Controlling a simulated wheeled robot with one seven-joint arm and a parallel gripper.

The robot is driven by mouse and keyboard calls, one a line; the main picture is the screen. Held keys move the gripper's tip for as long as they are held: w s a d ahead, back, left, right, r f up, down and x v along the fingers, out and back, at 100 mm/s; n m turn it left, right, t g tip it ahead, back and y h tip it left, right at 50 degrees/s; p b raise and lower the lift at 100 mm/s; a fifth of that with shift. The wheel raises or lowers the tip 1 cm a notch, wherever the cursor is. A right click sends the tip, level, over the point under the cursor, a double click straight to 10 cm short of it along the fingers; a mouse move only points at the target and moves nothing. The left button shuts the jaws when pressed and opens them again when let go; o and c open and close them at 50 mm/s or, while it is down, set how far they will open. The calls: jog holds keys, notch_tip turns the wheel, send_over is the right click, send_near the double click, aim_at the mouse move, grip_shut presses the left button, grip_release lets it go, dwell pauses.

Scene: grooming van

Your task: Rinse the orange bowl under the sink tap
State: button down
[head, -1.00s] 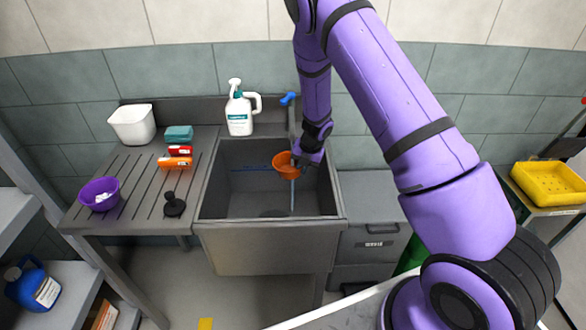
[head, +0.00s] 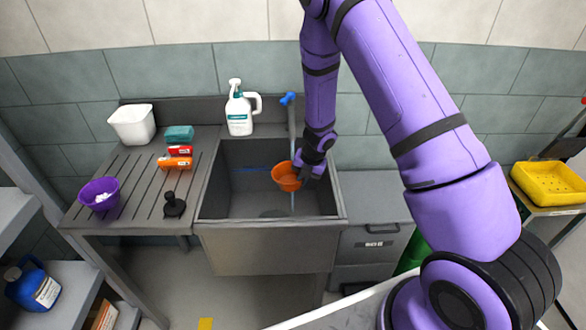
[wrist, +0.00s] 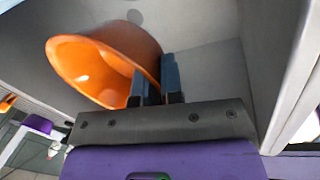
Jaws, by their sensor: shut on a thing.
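The orange bowl (head: 284,177) is held by its rim in my gripper (head: 300,172), over the sink basin (head: 240,200). In the wrist view the bowl (wrist: 75,65) appears tilted, with the two fingers of my gripper (wrist: 155,85) closed on its wall. The tap (head: 291,120) rises at the back of the sink with a blue handle (head: 288,99). A thin pale blue line, like a water stream, shows below the bowl. I cannot tell whether it meets the bowl. The tap's outlet is hard to make out near my arm.
A white spray jug (head: 239,113) stands behind the sink. The left drainboard holds a purple bowl (head: 98,196), white tub (head: 132,125), teal block (head: 179,134), orange-red items (head: 175,163) and a black stopper (head: 174,205). A yellow tray (head: 549,185) sits at right.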

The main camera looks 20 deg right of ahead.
jog(key=shift+s+a, duration=0.8)
jog(key=shift+s, duration=1.8)
jog(key=w+a+v, duration=0.1)
jog(key=a+v, duration=0.1)
jog(key=v, duration=0.8)
jog(key=shift+w+r, duration=0.2)
jog(key=shift+r, duration=0.05)
